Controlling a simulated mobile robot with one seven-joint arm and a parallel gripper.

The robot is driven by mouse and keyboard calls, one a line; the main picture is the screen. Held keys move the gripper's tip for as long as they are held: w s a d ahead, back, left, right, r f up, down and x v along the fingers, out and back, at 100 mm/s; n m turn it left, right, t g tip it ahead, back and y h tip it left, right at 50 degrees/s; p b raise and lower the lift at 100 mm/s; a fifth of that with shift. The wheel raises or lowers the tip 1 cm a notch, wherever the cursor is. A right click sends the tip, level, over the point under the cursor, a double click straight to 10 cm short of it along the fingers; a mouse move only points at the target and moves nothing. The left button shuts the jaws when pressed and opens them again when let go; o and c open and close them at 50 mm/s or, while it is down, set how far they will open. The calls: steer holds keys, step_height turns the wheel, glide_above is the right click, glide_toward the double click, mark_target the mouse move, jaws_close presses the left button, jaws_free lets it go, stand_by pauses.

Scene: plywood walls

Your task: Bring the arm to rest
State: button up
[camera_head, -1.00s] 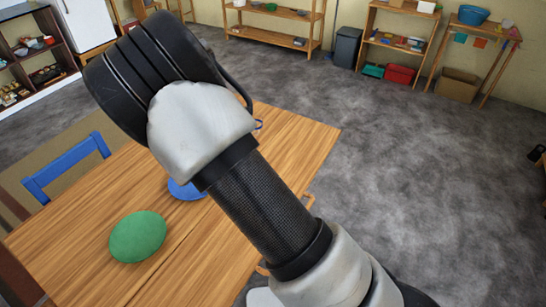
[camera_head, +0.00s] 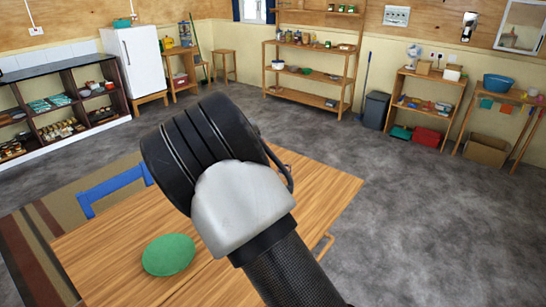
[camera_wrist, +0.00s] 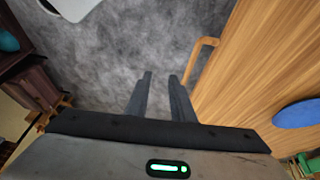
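My gripper (camera_wrist: 161,85) shows in the wrist view with its two fingers apart and nothing between them. It hangs over the grey floor, beside the edge of the wooden table (camera_wrist: 262,65). In the head view my arm crosses in front of the table (camera_head: 320,190), and the gripper itself is not visible there. A green oval placemat (camera_head: 168,255) lies on the table left of the arm. A blue round placemat (camera_wrist: 297,114) lies on the table at the right of the wrist view; my arm hides it in the head view.
A blue chair (camera_head: 112,187) stands at the table's far left side. A white fridge (camera_head: 134,62), a dark shelf (camera_head: 62,105), wooden shelves (camera_head: 312,75) and a grey bin (camera_head: 376,110) line the walls. The grey floor (camera_head: 430,220) right of the table is clear.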

steer(key=s+a+r+n+y, duration=0.2)
steer(key=a+r+y, duration=0.1)
steer(key=r, duration=0.8)
steer(key=s+a+r+n+y, duration=0.1)
steer(key=a+r+n+y, duration=0.15)
steer(key=r, duration=0.85)
steer(key=s+d+r+n+t+h, duration=0.1)
steer(key=s+d+r, duration=0.4)
steer(key=r, duration=0.2)
steer(key=s+d+r+n+t+h, duration=0.1)
steer(key=s+d+r+n, duration=0.1)
steer(key=s+d+r, duration=0.3)
step_height(320, 180, up, 2)
steer(key=shift+s+r+t, duration=0.25)
steer(key=shift+s+t, duration=0.05)
steer(key=shift+s, duration=0.45)
